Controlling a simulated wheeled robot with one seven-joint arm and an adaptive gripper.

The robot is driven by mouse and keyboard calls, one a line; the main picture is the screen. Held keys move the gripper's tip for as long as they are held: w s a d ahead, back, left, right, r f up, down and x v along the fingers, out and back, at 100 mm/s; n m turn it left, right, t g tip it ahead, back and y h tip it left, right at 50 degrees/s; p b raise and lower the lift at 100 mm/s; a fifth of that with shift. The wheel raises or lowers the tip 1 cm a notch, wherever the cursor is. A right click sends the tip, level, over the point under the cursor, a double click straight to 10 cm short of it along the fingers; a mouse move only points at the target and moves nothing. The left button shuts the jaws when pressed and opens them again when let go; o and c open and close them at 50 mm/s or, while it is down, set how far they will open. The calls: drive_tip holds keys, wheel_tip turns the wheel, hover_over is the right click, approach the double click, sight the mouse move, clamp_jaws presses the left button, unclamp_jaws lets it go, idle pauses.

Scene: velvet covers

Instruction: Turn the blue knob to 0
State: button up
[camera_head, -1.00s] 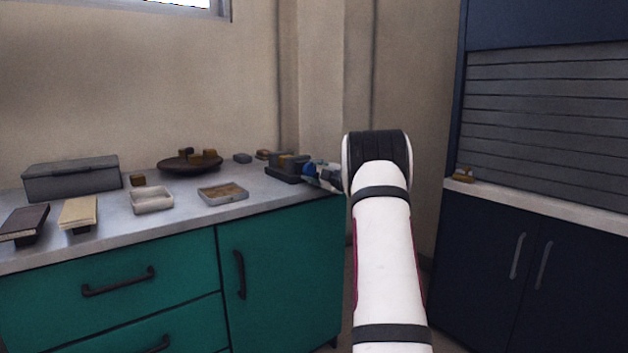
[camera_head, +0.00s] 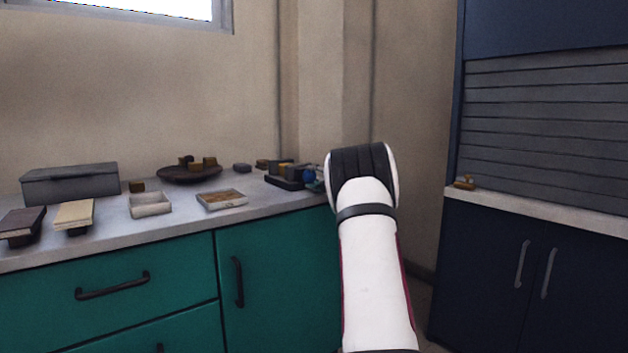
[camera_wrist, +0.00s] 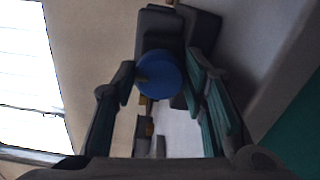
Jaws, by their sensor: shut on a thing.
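The blue knob (camera_wrist: 158,76) is a round disc on the front of a dark device (camera_wrist: 205,28). In the wrist view it sits between the two fingers of my gripper (camera_wrist: 160,70), which is shut on it. A small notch or mark shows at the knob's left edge; I cannot read any scale or the 0. In the head view the knob (camera_head: 310,176) is a small blue spot on the device (camera_head: 284,183), at the counter's right end. My arm hides most of the gripper there.
A wall stands close behind the device. Dark blue cabinets (camera_head: 490,260) are at right.

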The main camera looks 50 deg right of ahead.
drive_tip(key=shift+f, duration=0.1)
drive_tip(key=o, duration=1.2)
drive_tip(key=shift+c, duration=0.2)
drive_tip(key=v, duration=0.8)
